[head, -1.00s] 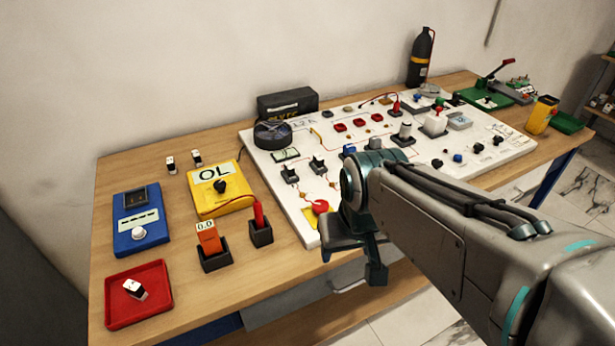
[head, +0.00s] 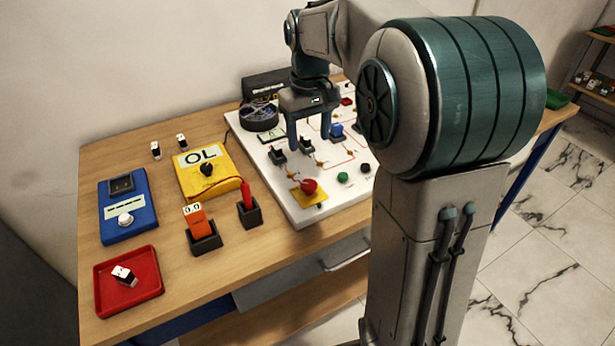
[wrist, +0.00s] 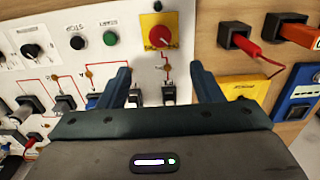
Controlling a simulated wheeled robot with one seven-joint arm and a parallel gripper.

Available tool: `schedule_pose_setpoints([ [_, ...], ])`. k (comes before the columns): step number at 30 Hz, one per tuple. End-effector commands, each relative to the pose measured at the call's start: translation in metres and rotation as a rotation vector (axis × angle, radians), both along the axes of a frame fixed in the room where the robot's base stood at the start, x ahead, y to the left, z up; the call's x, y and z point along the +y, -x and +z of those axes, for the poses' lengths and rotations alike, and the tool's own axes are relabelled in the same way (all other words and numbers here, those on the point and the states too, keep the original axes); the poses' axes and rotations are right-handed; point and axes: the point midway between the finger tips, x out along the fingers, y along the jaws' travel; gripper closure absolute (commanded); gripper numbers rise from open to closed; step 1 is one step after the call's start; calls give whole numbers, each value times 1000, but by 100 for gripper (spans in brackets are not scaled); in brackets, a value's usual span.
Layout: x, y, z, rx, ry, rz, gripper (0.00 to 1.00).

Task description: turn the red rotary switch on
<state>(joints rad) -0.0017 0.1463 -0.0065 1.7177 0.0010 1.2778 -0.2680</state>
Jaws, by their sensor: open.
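The red rotary switch (head: 309,187) is a red knob on a yellow plate at the near-left corner of the white panel (head: 293,207). In the wrist view the red knob (wrist: 162,37) shows at the top centre, with a light mark on it and small unreadable lettering on the plate below. My gripper (head: 309,140) points down above the panel, behind the knob in the head view. Its jaws are open and empty. In the wrist view my gripper (wrist: 160,76) has its fingertips spread either side of the knob's line, apart from the knob.
Green (wrist: 110,38) and black (wrist: 77,43) push buttons sit beside the red knob. Black toggle switches (head: 278,156) lie near my fingers. The yellow meter (head: 187,183), blue box (head: 115,228) and red tray (head: 104,295) stand left on the table. My arm hides the panel's right part.

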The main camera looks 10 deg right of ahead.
Motion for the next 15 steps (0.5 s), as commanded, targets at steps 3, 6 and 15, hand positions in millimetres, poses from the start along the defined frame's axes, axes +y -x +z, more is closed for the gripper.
schedule_pose_setpoints([
  [3, 0, 1, -18, 5, 0, 0, 41],
  [6, 0, 1, -38, 5, -1, -1, 41],
  [15, 0, 1, -100, 4, -1, -1, 41],
])
